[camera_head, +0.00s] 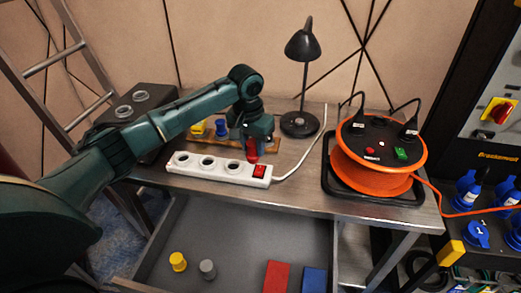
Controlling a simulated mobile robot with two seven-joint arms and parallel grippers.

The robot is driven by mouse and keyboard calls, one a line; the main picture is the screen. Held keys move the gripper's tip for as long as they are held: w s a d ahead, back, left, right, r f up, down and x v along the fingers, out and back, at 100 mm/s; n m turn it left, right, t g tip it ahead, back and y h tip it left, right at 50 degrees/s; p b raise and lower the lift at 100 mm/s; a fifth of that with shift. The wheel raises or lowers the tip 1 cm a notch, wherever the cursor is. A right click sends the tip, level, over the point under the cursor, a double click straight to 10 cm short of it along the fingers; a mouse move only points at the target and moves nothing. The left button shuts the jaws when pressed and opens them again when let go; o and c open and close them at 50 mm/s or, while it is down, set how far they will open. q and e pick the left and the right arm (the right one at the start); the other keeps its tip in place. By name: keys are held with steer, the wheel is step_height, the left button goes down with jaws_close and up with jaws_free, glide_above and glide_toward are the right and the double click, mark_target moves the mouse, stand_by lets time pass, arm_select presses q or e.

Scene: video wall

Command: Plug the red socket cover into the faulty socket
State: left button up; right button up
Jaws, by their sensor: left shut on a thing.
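My left gripper (252,138) points down over the workbench, near the right end of the white power strip (216,175). It is shut on the red socket cover (252,156), whose lower part shows below the fingers. The cover appears just behind or above the strip's right part, by the red switch (259,171); I cannot tell whether it touches the strip. Several round sockets show to the left, open and uncovered. Nothing visible marks which socket is faulty. My right gripper is out of view.
A wooden board (280,147) behind the strip holds a yellow cover (198,129) and a blue cover (221,128). A black lamp (302,48) stands behind. An orange cable reel (372,170) sits right. Below, an open drawer (227,232) holds several small items.

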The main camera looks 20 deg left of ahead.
arm_select(q)
steer(key=w+a+p, duration=0.2)
steer(key=a+p, duration=0.4)
steer(key=a, duration=0.1)
steer(key=shift+m, duration=0.4)
steer(key=f+b, duration=0.2)
steer(key=a+f+b, duration=0.1)
steer(key=f+b, duration=0.1)
steer(key=b, duration=0.1)
steer(key=shift+a+f, duration=0.15)
steer(key=shift+f, duration=0.75)
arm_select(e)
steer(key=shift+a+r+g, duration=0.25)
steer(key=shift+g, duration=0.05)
arm_select(q)
steer(key=shift+p, duration=0.35)
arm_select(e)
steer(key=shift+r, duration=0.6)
arm_select(q)
steer(key=shift+f, duration=0.2)
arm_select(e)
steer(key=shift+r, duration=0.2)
arm_select(q)
steer(key=shift+f+b, duration=0.3)
steer(key=shift+f, duration=0.65)
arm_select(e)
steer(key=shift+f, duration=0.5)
